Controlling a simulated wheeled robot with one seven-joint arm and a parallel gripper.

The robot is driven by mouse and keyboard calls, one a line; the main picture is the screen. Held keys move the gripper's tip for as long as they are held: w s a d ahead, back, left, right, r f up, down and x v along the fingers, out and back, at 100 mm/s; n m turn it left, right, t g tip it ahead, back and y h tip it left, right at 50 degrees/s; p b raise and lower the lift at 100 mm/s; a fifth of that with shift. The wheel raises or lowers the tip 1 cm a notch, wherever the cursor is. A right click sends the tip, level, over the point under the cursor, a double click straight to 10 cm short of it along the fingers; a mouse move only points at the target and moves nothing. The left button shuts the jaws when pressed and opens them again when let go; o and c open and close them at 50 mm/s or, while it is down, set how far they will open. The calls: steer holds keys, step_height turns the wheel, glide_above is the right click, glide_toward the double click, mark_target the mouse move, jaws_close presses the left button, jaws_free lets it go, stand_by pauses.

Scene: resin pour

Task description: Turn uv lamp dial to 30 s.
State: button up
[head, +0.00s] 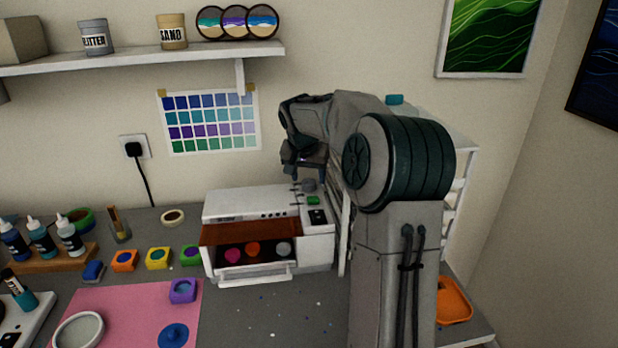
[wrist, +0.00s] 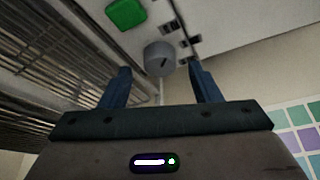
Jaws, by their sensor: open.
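The UV lamp (head: 252,205) is a white box on the bench in the head view, with an amber front flap and an open drawer holding coloured discs. Its grey round dial (head: 310,185) sits on the top right, just below my gripper (head: 303,164). In the wrist view the dial (wrist: 160,56) has a dark pointer line and tick marks beside it; the tick labels are not readable. My gripper (wrist: 160,83) is open, its two blue fingers apart, with the dial ahead between them. Whether the fingers touch the dial cannot be told.
A green button (wrist: 126,13) lies beside the dial. A pink mat (head: 130,310), small coloured moulds and bottles stand left of the lamp. A white rack (head: 462,160) stands to the right, partly behind my arm. A shelf (head: 150,58) with jars hangs above.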

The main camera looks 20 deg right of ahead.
steer(key=shift+x, duration=1)
steer(key=c, duration=1)
